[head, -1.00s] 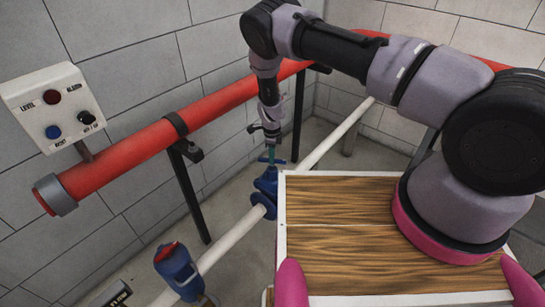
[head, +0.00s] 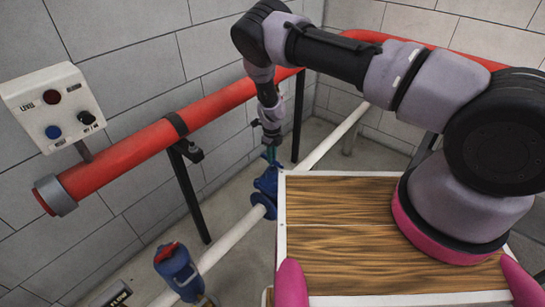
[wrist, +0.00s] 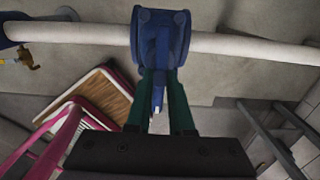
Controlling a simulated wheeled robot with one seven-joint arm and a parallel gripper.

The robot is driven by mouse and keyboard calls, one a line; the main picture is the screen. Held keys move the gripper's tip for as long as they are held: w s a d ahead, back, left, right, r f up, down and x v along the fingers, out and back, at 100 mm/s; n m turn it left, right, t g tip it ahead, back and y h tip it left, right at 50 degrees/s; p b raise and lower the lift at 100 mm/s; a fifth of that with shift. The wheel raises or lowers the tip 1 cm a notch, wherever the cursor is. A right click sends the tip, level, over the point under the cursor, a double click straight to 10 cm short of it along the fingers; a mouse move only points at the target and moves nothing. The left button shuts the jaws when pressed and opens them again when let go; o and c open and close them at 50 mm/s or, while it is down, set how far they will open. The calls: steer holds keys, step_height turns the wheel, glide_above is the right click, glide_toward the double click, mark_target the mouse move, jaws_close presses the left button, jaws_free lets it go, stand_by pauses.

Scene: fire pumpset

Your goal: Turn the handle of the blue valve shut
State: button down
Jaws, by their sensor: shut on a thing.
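The blue valve (head: 265,191) sits on the white pipe, just left of the wooden top in the head view. It also shows at the top middle of the wrist view (wrist: 160,38). My gripper (head: 271,156) reaches down to the valve from above. In the wrist view its two green fingers (wrist: 160,98) stand on either side of the blue handle (wrist: 158,92), shut on it. The handle points from the valve body back towards the gripper's palm in that view. In the head view the handle is small and mostly hidden by the fingers.
A red pipe (head: 225,99) on black posts runs along the grey wall behind my gripper. The white pipe (head: 230,238) runs below it. A blue device with a red top (head: 177,270) stands nearer. A control box (head: 55,106) is at left.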

steer(key=shift+d, duration=0.3)
steer(key=c, duration=0.8)
jaws_free()
steer(key=shift+a, duration=0.15)
steer(key=shift+r, duration=0.25)
step_height(320, 180, up, 10)
steer(key=shift+r, duration=0.2)
